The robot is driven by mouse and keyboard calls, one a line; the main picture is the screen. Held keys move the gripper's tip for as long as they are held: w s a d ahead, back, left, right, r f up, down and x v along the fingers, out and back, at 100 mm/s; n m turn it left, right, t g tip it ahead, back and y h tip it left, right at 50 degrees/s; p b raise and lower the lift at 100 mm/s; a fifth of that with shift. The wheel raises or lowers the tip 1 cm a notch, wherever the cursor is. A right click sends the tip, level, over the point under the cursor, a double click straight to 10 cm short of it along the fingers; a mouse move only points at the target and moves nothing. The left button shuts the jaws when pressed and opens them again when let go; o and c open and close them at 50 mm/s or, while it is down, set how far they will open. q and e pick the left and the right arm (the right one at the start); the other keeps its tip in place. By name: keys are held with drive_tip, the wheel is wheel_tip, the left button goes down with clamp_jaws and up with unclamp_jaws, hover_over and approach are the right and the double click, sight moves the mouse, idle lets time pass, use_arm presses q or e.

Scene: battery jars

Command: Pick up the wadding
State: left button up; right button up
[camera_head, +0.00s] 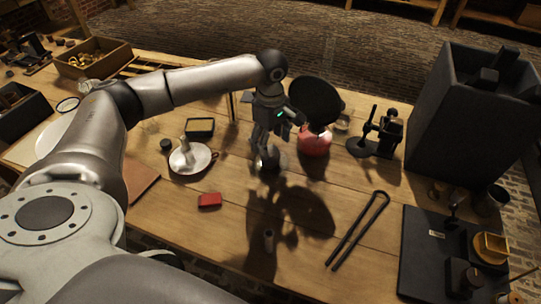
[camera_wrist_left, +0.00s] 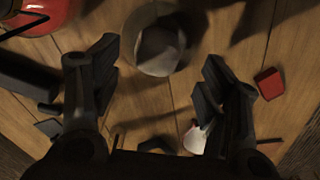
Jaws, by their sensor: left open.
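My left gripper (camera_head: 266,152) points down over the middle of the table, open with nothing between its fingers; it also shows in the left wrist view (camera_wrist_left: 158,70). A pale round vessel (camera_wrist_left: 136,25) lies just beyond its fingertips in that view, with a grey-beige lump (camera_wrist_left: 160,50) inside. The lump may be the wadding, but I cannot tell for sure. In the head view the fingers largely hide this spot. A white lump also stands on a white dish (camera_head: 205,158) left of the gripper. My right gripper is not in view.
A red pot (camera_head: 314,146) and a black disc (camera_head: 315,100) stand close right of the gripper. Black tongs (camera_head: 358,229) lie to the right. A large dark box (camera_head: 465,120) stands far right.

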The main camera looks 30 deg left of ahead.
sight(270, 150)
use_arm(q)
drive_tip(key=shift+w+f, duration=0.1)
drive_tip(key=shift+f, duration=0.6)
drive_tip(key=f, duration=0.1)
drive_tip(key=f+p, duration=0.1)
drive_tip(key=f, duration=0.1)
drive_tip(key=shift+a+f, duration=0.2)
drive_tip(key=shift+f, duration=0.65)
drive_tip(key=shift+r, duration=0.1)
drive_tip(key=c, duration=0.8)
